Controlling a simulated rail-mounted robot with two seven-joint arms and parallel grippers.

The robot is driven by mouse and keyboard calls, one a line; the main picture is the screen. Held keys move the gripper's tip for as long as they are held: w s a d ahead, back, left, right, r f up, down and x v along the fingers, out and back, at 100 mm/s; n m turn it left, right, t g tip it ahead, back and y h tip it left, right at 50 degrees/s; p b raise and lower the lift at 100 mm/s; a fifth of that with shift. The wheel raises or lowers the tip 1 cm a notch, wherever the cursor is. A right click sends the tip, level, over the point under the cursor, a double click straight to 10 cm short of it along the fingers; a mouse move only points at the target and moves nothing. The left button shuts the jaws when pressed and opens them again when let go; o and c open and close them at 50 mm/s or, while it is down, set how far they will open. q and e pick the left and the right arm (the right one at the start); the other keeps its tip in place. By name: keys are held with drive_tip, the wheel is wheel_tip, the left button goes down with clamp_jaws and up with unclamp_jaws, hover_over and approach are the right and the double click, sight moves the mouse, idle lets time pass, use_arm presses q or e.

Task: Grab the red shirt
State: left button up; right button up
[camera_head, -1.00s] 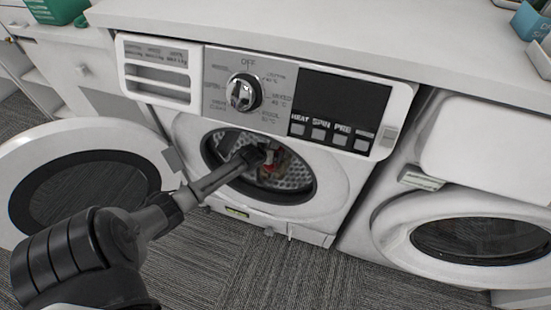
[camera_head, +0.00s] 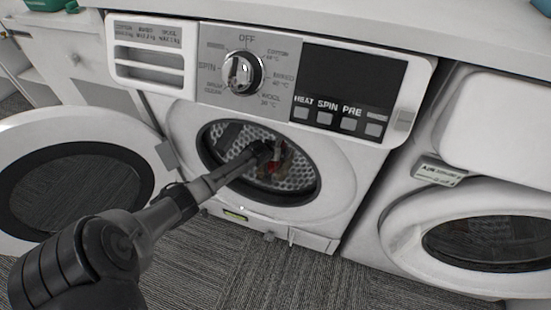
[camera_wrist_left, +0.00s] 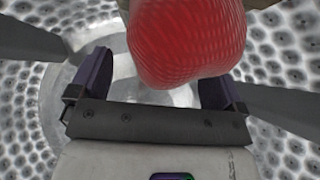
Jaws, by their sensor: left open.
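The red shirt shows as a rounded red bundle (camera_wrist_left: 188,40) at the top middle of the left wrist view, between and just beyond the two fingers. In the head view only a small red patch (camera_head: 273,166) of it shows inside the washing machine drum (camera_head: 300,178), partly hidden by my gripper. My left gripper (camera_head: 266,151) reaches through the round door opening into the drum. Its fingers are apart in the wrist view (camera_wrist_left: 155,90), on either side of the lower part of the bundle, with no grip visible. My right gripper is not in view.
The washer's round door (camera_head: 140,150) stands open at the left. Grey carpet lies below.

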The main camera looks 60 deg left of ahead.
use_arm(q)
drive_tip(key=shift+a, duration=0.1)
drive_tip(key=shift+c, duration=0.2)
drive_tip(key=c, duration=1)
